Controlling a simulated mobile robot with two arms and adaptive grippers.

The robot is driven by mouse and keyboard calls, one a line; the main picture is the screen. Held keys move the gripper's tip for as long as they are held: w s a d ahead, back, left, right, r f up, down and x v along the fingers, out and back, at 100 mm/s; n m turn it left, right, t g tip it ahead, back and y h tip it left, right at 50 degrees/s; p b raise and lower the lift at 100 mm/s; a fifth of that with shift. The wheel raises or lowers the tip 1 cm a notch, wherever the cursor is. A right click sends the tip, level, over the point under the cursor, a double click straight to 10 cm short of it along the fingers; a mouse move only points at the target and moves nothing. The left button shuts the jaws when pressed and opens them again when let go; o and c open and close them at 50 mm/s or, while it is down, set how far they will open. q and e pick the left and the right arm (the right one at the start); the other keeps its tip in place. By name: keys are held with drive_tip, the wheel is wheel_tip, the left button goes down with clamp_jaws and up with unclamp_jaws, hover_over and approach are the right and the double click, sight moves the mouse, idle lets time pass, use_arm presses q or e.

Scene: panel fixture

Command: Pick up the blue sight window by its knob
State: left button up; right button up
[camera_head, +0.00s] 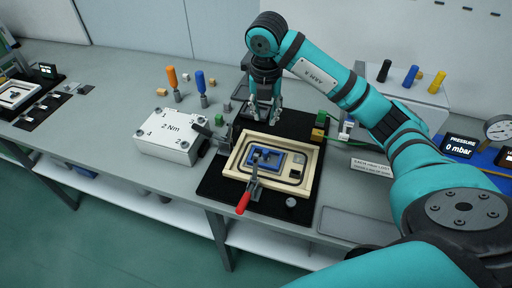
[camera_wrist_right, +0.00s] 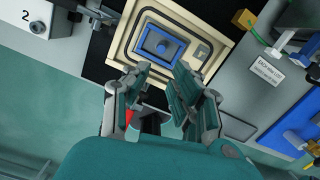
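The blue sight window (camera_head: 278,163) is a small rectangular blue frame lying flat inside the beige panel (camera_head: 308,180). A small dark knob (camera_wrist_right: 163,46) stands at its middle; the window's blue rim also shows in the right wrist view (camera_wrist_right: 146,41). My right gripper (camera_head: 264,117) points down beyond the panel's far edge in the head view, its fingers spread and empty, apart from the window. In the right wrist view the open fingers (camera_wrist_right: 163,75) are below the window in the picture. My left gripper is not in view.
A toggle clamp with a red handle (camera_head: 243,203) stands at the panel's front edge, and another dark clamp (camera_head: 208,130) at its left. A black mat (camera_head: 218,184) lies under the panel. A white box (camera_head: 165,139) is to the left; green and yellow blocks (camera_head: 318,134) are behind right.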

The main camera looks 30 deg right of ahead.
approach(266, 151)
drive_tip(key=f, duration=0.1)
drive_tip(key=f+p, duration=0.1)
drive_tip(key=f, duration=0.1)
drive_tip(key=shift+w+d+f, duration=0.1)
drive_tip(key=shift+d+f, duration=0.1)
drive_tip(key=shift+d, duration=0.05)
drive_tip(key=shift+f+p, duration=0.4)
drive_tip(key=shift+f, duration=0.45)
drive_tip(key=f, duration=0.1)
drive_tip(key=f+p, duration=0.1)
drive_tip(key=f, duration=0.2)
drive_tip(key=shift+w+d+f+p, duration=0.15)
drive_tip(key=shift+w+f+p, duration=0.05)
drive_tip(key=shift+w+p, duration=0.15)
drive_tip(key=shift+f, duration=0.35)
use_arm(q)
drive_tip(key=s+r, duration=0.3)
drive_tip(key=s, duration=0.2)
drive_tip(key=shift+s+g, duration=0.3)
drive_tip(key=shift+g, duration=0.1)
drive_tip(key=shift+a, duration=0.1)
use_arm(e)
drive_tip(key=shift+c, duration=0.4)
clamp_jaws()
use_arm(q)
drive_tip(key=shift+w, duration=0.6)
